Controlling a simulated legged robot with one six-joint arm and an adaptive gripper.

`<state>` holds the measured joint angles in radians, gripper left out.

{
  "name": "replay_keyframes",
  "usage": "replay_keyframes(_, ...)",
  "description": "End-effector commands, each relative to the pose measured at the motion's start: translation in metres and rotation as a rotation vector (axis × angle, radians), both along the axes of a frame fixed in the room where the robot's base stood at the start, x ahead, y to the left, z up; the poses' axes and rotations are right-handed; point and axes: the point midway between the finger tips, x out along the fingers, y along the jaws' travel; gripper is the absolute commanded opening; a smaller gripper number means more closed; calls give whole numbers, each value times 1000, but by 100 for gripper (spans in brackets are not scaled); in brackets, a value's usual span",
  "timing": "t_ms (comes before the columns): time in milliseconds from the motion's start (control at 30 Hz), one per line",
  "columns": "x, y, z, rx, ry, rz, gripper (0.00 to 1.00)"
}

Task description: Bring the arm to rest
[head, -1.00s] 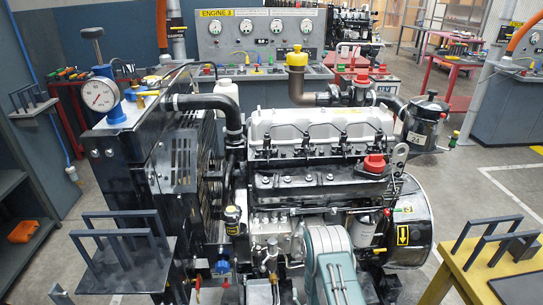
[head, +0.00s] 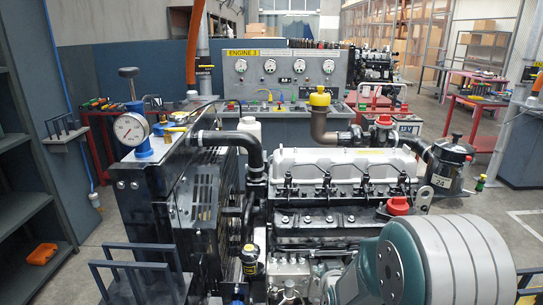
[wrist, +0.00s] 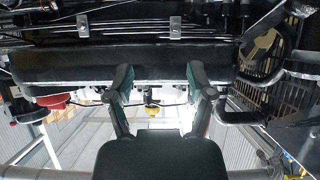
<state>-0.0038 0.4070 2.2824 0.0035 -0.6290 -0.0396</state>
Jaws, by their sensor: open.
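My gripper (wrist: 160,78) shows in the wrist view with its two green-grey fingers spread apart and nothing between them. A long dark engine part spans the picture just beyond the fingertips; I cannot tell whether they touch it. In the head view my gripper is out of sight, and my teal and grey arm link fills the lower right, hiding part of the engine.
A black radiator housing with a pressure gauge (head: 131,128) stands left of the engine. A gauge panel (head: 285,72) is behind it. A shelf (head: 30,190) lines the left side. A red workbench (head: 478,103) stands at the back right. Open floor lies to the right.

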Motion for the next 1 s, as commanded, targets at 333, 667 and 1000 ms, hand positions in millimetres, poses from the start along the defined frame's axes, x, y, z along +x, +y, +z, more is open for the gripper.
replay_keyframes(333,-62,0,85,11,172,-7,69)
replay_keyframes(667,-154,-1,141,18,344,-15,69)
replay_keyframes(1000,-266,-1,171,25,518,-25,69)
